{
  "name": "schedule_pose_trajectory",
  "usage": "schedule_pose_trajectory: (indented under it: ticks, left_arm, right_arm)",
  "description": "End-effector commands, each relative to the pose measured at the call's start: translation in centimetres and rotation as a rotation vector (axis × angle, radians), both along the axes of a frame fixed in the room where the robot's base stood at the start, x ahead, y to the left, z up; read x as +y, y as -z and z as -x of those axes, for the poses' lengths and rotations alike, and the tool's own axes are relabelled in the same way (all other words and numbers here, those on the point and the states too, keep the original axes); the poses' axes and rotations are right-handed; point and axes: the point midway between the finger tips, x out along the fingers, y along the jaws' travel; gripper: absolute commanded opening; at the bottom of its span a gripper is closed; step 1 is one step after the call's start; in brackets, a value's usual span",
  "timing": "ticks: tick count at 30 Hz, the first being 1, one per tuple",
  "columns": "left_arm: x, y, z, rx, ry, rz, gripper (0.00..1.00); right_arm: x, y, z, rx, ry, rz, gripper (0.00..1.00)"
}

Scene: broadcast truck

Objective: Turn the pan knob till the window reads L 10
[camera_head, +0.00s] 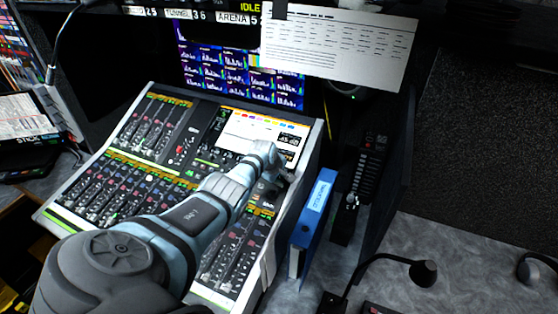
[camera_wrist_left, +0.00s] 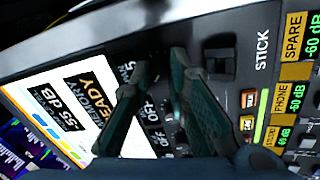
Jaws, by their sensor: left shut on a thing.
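The mixing console (camera_head: 62,193) slopes up toward the back, with a lit screen (camera_head: 238,128) at its upper right. My left gripper (camera_head: 279,176) reaches over the console's right part, just below the screen. In the left wrist view, the two dark fingers of my left gripper (camera_wrist_left: 162,72) come down beside the screen (camera_wrist_left: 62,92) and are closed on the pan knob, which they mostly hide. Dark readouts on the screen show 55 dB and MEMORY READY. The pan window's reading is not legible. My right gripper is not in view.
A blue binder (camera_head: 312,212) stands close to the console's right side. A fader panel (camera_head: 366,178) is beyond it. A gooseneck microphone (camera_head: 422,273) stands at the lower right. A printed sheet (camera_head: 338,48) hangs above. In the left wrist view, a black switch (camera_wrist_left: 220,58) sits beside STICK lettering.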

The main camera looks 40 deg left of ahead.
Motion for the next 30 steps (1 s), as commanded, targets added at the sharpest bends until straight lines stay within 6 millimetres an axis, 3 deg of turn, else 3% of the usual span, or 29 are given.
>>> schedule_pose_trajectory:
  ticks: [12, 28, 29, 30]
  left_arm:
    - [-0.01, 0.11, 0.05, -0.022, -0.182, 0.073, 0.0]
    - [-0.05, 0.14, 0.06, -0.024, -0.205, 0.083, 0.0]
    - [-0.05, 0.14, 0.06, -0.024, -0.205, 0.083, 0.19]
    - [-0.05, 0.14, 0.06, -0.024, -0.205, 0.083, 0.25]
  right_arm:
    - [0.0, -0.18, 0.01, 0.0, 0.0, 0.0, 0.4]
    - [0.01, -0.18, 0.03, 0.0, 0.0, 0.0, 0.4]
    - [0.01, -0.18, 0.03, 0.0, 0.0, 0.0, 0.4]
    - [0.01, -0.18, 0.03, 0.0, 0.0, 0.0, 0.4]
